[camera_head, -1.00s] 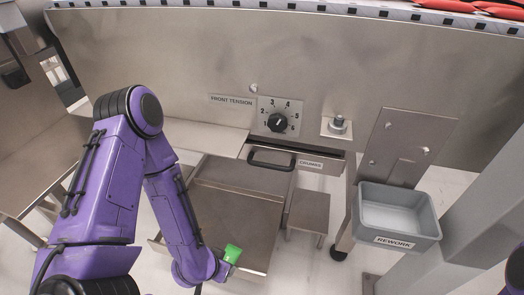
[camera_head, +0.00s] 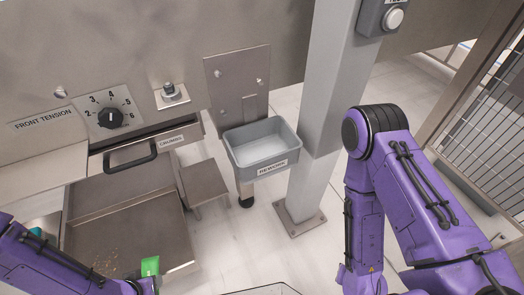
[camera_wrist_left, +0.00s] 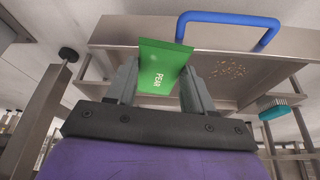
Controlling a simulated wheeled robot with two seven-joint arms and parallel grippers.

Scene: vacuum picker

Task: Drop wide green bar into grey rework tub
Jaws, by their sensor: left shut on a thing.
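The green bar (camera_head: 150,266) is at the bottom of the head view, over the front edge of the crumb tray. In the left wrist view the green bar (camera_wrist_left: 163,66) reads PEAR and stands up between the fingers. My left gripper (camera_wrist_left: 158,85) is shut on it; in the head view this gripper is mostly cut off by the bottom edge. The grey tub (camera_head: 262,166) labelled REWORK hangs to the right of the bar and farther away. It looks empty. My right arm reaches down at the right, but its gripper is outside the picture.
The open metal crumb tray (camera_head: 105,190) holds scattered crumbs. A small metal step (camera_head: 205,184) lies between tray and tub. A grey post (camera_head: 328,110) stands just right of the tub, and a mesh fence (camera_head: 490,110) at far right. A blue handle (camera_wrist_left: 235,18) shows in the wrist view.

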